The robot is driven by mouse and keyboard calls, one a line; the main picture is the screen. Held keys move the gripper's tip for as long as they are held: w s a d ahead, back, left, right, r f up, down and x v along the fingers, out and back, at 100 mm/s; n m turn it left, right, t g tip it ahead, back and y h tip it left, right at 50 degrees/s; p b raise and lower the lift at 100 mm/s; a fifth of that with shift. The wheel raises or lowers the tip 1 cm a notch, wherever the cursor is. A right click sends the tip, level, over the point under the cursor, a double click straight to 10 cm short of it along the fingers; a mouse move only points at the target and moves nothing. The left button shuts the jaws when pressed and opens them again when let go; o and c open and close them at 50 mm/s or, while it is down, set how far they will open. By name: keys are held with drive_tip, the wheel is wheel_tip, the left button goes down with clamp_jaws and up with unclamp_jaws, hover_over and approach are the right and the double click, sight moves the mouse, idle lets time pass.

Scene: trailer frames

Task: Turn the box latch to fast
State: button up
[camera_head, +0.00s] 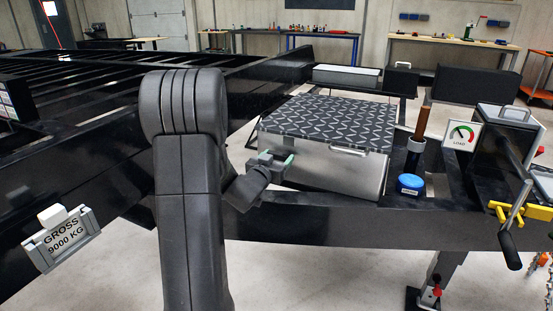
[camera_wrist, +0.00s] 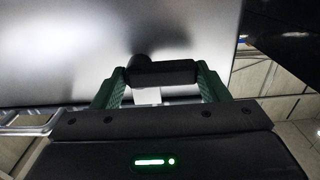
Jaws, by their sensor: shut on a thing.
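The silver box (camera_head: 335,176) with a dark patterned lid (camera_head: 330,120) sits on the black trailer frame. My gripper (camera_head: 275,158) is at the box's left side face. In the wrist view, the black latch handle (camera_wrist: 163,73) lies crosswise between the green fingers of my gripper (camera_wrist: 160,80), which are shut on its ends. A dark round pivot (camera_wrist: 138,62) shows behind the handle against the box's metal side (camera_wrist: 70,50). In the head view the latch is mostly hidden by my gripper, and any fast or open marking cannot be read.
A blue button (camera_head: 411,184), a brown post (camera_head: 422,122) and a LOAD gauge (camera_head: 461,135) stand right of the box. A crank handle (camera_head: 515,220) is farther right. A GROSS 9000 KG plate (camera_head: 62,238) hangs on the left beam. A pale-topped box (camera_head: 346,76) sits behind.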

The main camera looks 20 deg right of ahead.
sight(289, 146)
drive_tip(key=shift+m+b, duration=0.4)
drive_tip(key=shift+b, duration=0.1)
drive_tip(key=m+b, duration=0.2)
drive_tip(key=shift+r+m, duration=0.3)
drive_tip(key=shift+m, duration=0.1)
drive_tip(key=m+b, duration=0.3)
drive_tip(key=r+m+b, duration=0.1)
drive_tip(key=m, duration=0.1)
drive_tip(key=shift+s+d, duration=0.2)
drive_tip(key=shift+s, duration=0.05)
drive_tip(key=m+b, duration=0.2)
drive_tip(key=m, duration=0.1)
drive_tip(key=m+b, duration=0.1)
drive_tip(key=m, duration=0.1)
drive_tip(key=shift+s+d+r+b, duration=0.3)
drive_tip(key=shift+r, duration=0.05)
drive_tip(key=shift+s+d+r+m+b, duration=0.1)
drive_tip(key=shift+s+d+m+b, duration=0.1)
drive_tip(key=shift+m+b, duration=0.6)
drive_tip(key=shift+s+d+r+m+b, duration=0.15)
drive_tip(key=shift+m+b, duration=0.25)
drive_tip(key=shift+m, duration=0.8)
drive_tip(key=o, duration=0.9)
drive_tip(key=shift+f, duration=0.15)
drive_tip(key=shift+s+a, duration=0.1)
